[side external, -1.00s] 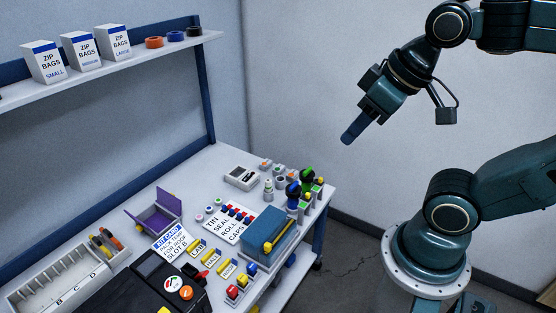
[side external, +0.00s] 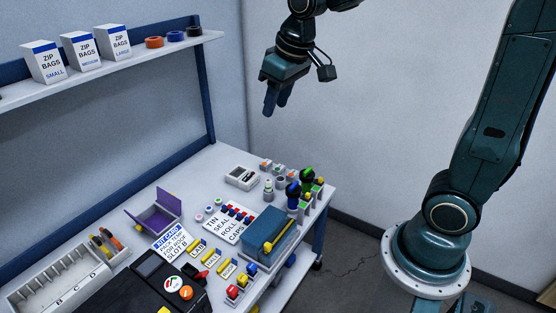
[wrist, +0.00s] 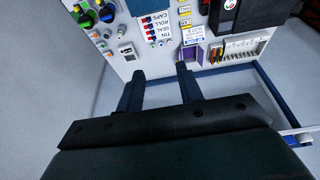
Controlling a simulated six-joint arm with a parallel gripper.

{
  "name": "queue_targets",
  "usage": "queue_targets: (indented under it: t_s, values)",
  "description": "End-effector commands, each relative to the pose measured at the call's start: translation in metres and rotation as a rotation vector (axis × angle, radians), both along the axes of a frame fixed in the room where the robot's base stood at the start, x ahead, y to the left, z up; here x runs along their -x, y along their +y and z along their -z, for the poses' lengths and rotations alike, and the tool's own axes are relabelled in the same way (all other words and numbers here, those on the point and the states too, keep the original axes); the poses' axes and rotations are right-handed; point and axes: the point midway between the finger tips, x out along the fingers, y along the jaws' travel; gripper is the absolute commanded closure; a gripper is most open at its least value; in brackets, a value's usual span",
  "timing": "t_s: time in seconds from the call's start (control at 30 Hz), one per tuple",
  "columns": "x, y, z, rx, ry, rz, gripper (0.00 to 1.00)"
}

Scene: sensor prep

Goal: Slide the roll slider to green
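A white board (side external: 212,232) on the bench carries the words TIN, SEAL, ROLL and CAPS, with a row of small red and blue pieces beside them. The roll slider (side external: 241,215) appears to be the piece in line with the word ROLL; its exact setting is too small to tell. The board also shows upside down at the top of the wrist view (wrist: 163,29). No green mark is clear on it. My gripper (side external: 275,108) hangs high above the back of the bench, fingers down. In the wrist view its two fingers (wrist: 157,74) are apart with nothing between them.
A blue box with a yellow handle (side external: 270,240) stands right beside the board. Green- and blue-topped items (side external: 307,176) stand at the bench's right edge. A purple open box (side external: 155,215) lies to the left. A shelf (side external: 130,58) runs along the left wall.

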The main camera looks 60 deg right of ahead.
Motion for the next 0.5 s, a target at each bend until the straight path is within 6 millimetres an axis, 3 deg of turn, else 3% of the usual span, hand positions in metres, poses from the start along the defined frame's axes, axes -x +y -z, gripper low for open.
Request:
queue_targets:
  t_s: [0.5]
  values:
    - [-0.104,-0.020,0.075,0.001,0.105,0.002,0.64]
